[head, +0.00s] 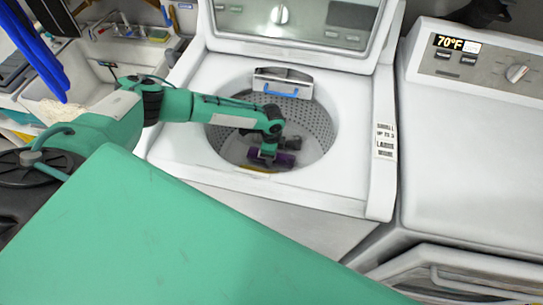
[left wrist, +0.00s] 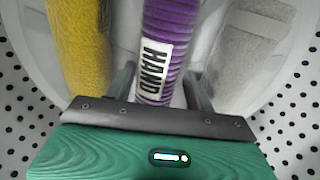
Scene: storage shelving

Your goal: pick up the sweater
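A purple ribbed roll, which looks like the sweater (left wrist: 183,20), bears a white label reading HAND and lies in the washer drum. It also shows in the head view (head: 283,160). My left gripper (left wrist: 160,88) reaches down into the drum, with one finger on each side of the purple roll. The fingers are apart, with small gaps seeming to show beside the roll. In the head view my left gripper (head: 268,150) partly covers the roll. The roll's near end is hidden by the gripper body. My right gripper is not in view.
A yellow cloth (left wrist: 80,45) lies left of the roll and a grey-white cloth (left wrist: 245,50) lies right of it. The perforated drum wall (head: 318,120) surrounds them. The top-loading washer (head: 355,110) stands between a sink (head: 75,85) and a dryer (head: 480,130).

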